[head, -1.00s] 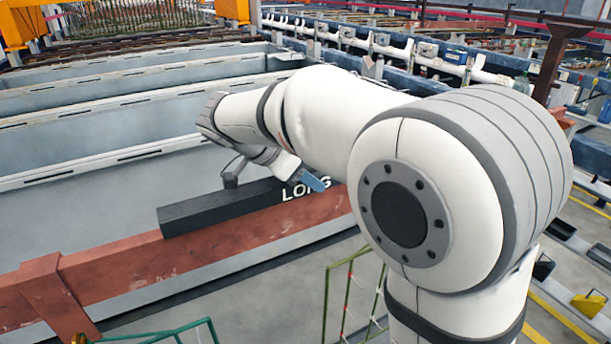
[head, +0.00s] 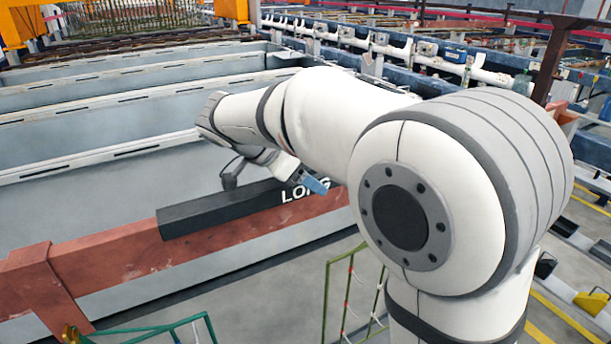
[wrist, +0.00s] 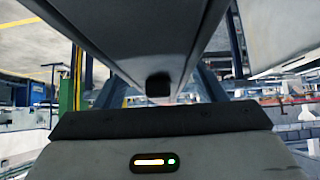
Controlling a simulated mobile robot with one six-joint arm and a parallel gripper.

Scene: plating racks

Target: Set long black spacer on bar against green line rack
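The long black spacer (head: 215,214), lettered LONG in white, shows in the head view along the red-brown bar (head: 120,264). It overlaps the bar's top edge in the picture; whether it touches the bar or hangs just above it I cannot tell. My gripper (head: 270,182) is at the spacer's right part, with a dark finger behind it and a blue part in front near the lettering. It appears shut on the spacer; my arm hides the spacer's right end. Thin green rack frames (head: 328,290) stand in front of the bar, low in the picture.
A red-brown upright (head: 40,290) crosses the bar at the left. Another green frame (head: 160,328) is at the bottom edge. Grey open tanks (head: 100,205) lie behind the bar. Grey floor lies in front. The wrist view mostly shows grey beams (wrist: 130,50) overhead.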

